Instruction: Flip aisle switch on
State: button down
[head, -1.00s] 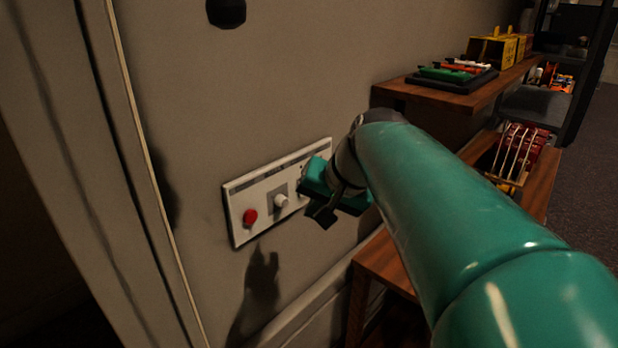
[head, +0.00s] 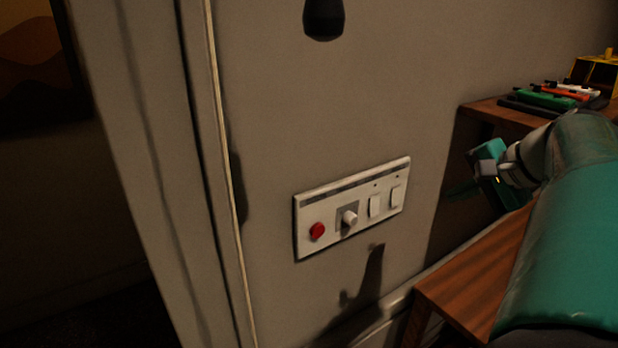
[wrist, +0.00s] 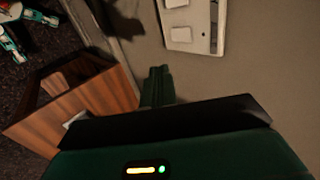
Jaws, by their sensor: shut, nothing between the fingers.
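A white control panel (head: 300,245) is fixed to the wall in the head view. It carries a red button (head: 317,231), a pale knob (head: 349,217) and two white rocker switches, the left one (head: 375,205) and the right one (head: 396,196). I cannot read which is the aisle switch. In the wrist view the panel (wrist: 212,28) is at the top, with both switches showing. My gripper (head: 478,178) is to the right of the panel, apart from it. Its fingers (wrist: 157,84) are shut together and empty in the wrist view.
A wooden shelf (head: 480,112) with coloured items (head: 550,98) is at right, and a lower wooden surface (head: 470,270) lies below my arm. A dark object (head: 323,18) hangs above the panel. A wall edge strip (head: 228,180) runs left of it. The wall before the panel is clear.

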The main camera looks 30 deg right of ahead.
send_near(396, 201)
notch_tip(396, 201, down, 6)
jog(key=w, duration=0.3)
jog(key=shift+w+a+r, duration=0.1)
jog(key=shift+w+a, duration=0.05)
jog(key=shift+w, duration=0.35)
jog(key=shift+w, duration=0.15)
dwell(0.5)
jog(key=shift+r, duration=0.75)
